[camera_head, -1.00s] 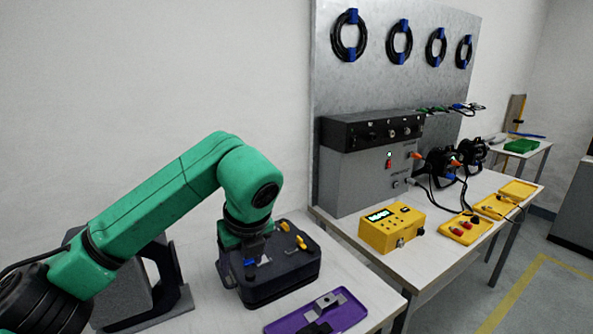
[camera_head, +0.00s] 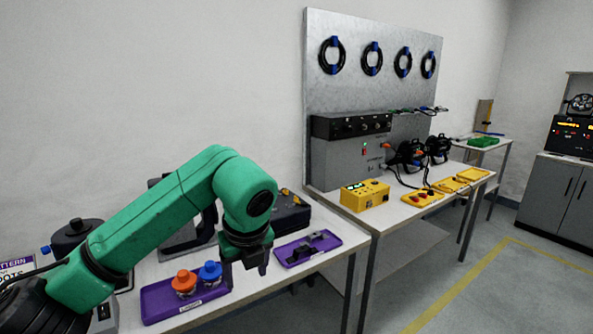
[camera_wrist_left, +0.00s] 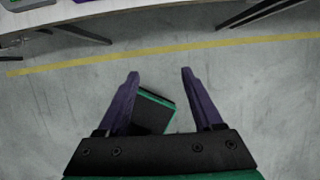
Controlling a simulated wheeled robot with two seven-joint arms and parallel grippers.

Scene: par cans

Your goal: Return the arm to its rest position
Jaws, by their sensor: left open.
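My left arm, green with black joints, comes in from the left in the head view. Its left gripper (camera_head: 254,262) points down near the front edge of the white table (camera_head: 335,246). In the left wrist view the two purple fingers (camera_wrist_left: 158,85) are apart with nothing between their tips. Below them is bare grey floor, and a dark, green-edged piece shows partly behind the left finger. My right gripper is in neither view.
A purple tray (camera_head: 160,313) with an orange-topped item (camera_head: 185,282) and a blue-topped item (camera_head: 210,272) lies near the arm. Another purple tray (camera_head: 290,252) holds grey metal parts. A yellow box (camera_head: 365,196) stands on the bench behind. Floor at right is clear.

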